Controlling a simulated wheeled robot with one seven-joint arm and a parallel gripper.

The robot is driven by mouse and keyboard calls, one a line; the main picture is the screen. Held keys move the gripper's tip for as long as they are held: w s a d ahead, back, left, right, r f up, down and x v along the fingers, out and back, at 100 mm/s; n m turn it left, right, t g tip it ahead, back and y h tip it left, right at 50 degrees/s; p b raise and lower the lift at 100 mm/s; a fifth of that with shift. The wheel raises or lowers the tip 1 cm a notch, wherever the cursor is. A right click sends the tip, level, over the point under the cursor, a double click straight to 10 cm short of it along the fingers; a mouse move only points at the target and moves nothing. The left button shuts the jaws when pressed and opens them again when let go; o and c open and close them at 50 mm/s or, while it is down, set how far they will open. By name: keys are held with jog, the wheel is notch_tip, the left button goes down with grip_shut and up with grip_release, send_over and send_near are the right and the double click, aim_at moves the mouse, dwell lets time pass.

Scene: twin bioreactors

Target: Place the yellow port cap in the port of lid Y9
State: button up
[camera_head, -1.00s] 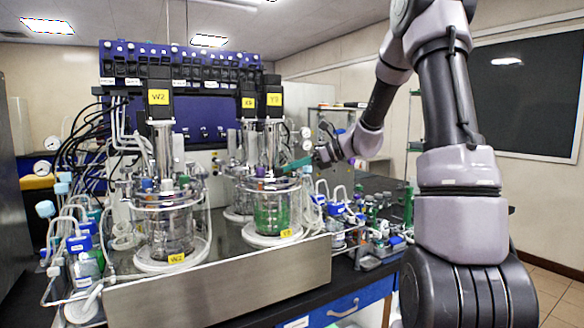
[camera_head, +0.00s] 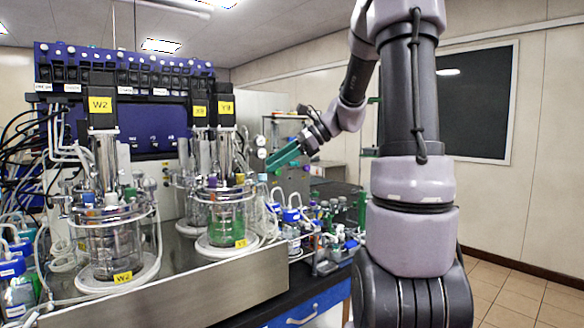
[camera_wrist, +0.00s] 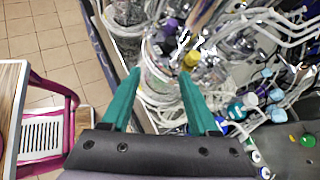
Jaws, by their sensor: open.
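The vessel with the yellow Y9 label (camera_head: 226,107) on its motor stands right of the W2 vessel in the head view. Its lid carries a purple cap (camera_head: 212,181) and a small yellow cap (camera_head: 239,179). In the wrist view the yellow cap (camera_wrist: 191,59) stands among the lid fittings, near a purple cap (camera_wrist: 171,25). I cannot tell how deep it sits in a port. My gripper (camera_head: 270,167) has teal fingers and is right of the lid, apart from it. In the wrist view my gripper (camera_wrist: 160,76) is open and nothing shows between the fingertips.
The W2 vessel (camera_head: 112,240) stands left on the same steel-fronted platform (camera_head: 235,290). Tubing and blue-capped bottles (camera_head: 292,217) crowd the bench right of Y9. In the wrist view a pink-framed stool (camera_wrist: 40,135) stands on the tiled floor.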

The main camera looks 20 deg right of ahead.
jog(key=s+r+n+t+h, duration=0.1)
jog(key=s+n+t+h, duration=0.2)
jog(key=s+n+h, duration=0.5)
jog(key=s+n, duration=0.7)
jog(key=s, duration=0.5)
jog(key=shift+a+n, duration=0.3)
jog(key=shift+a, duration=0.1)
jog(key=shift+o, duration=0.2)
